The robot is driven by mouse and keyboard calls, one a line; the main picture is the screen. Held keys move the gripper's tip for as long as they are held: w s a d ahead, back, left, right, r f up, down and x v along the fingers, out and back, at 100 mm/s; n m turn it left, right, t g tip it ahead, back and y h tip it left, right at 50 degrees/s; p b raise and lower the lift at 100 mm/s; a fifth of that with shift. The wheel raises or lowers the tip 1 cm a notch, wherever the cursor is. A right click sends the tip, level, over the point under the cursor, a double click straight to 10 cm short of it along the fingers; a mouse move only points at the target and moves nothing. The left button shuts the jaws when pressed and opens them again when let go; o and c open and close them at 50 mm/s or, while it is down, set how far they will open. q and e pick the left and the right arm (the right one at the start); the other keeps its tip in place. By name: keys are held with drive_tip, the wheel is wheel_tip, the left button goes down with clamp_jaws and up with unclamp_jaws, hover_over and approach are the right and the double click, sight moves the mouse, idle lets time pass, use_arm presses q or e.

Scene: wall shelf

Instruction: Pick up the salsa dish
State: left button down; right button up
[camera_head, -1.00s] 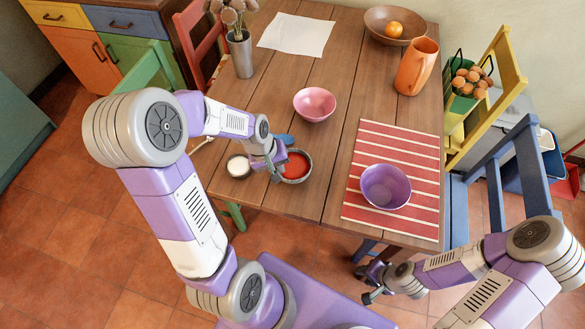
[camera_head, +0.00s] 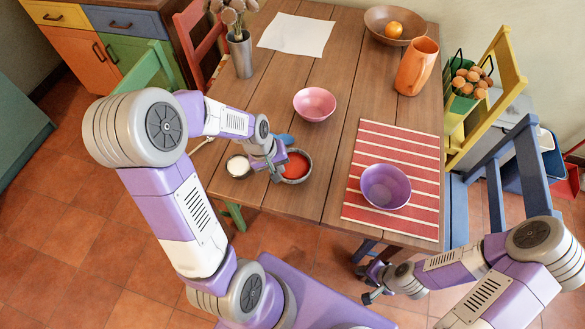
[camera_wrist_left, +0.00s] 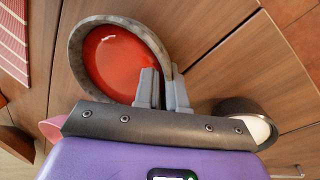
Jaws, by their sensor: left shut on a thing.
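The salsa dish (camera_head: 306,168) is a small dark grey stone-like bowl with red salsa in it, near the front left of the wooden table. My left gripper (camera_head: 275,170) is at its left rim. In the left wrist view the fingers (camera_wrist_left: 162,88) of my left gripper are shut on the rim of the salsa dish (camera_wrist_left: 76,62), one on each side of the wall. I cannot tell whether the dish is clear of the table. My right gripper (camera_head: 370,285) is low, off the table's front edge; its jaw state is unclear.
A small dish of white stuff (camera_head: 238,166) stands just left of my left gripper. A pink bowl (camera_head: 314,103) is behind the salsa dish. A purple bowl (camera_head: 385,187) sits on a red striped mat (camera_head: 398,146) at right. An orange pitcher (camera_head: 415,67) stands further back.

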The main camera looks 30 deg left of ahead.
use_arm(q)
drive_tip(key=shift+r, duration=0.1)
idle(0.5)
drive_tip(key=shift+r+p, duration=0.85)
drive_tip(key=shift+r, duration=0.95)
drive_tip(key=shift+r+p, duration=1.25)
drive_tip(key=shift+r, duration=1.8)
drive_tip(key=shift+r, duration=0.1)
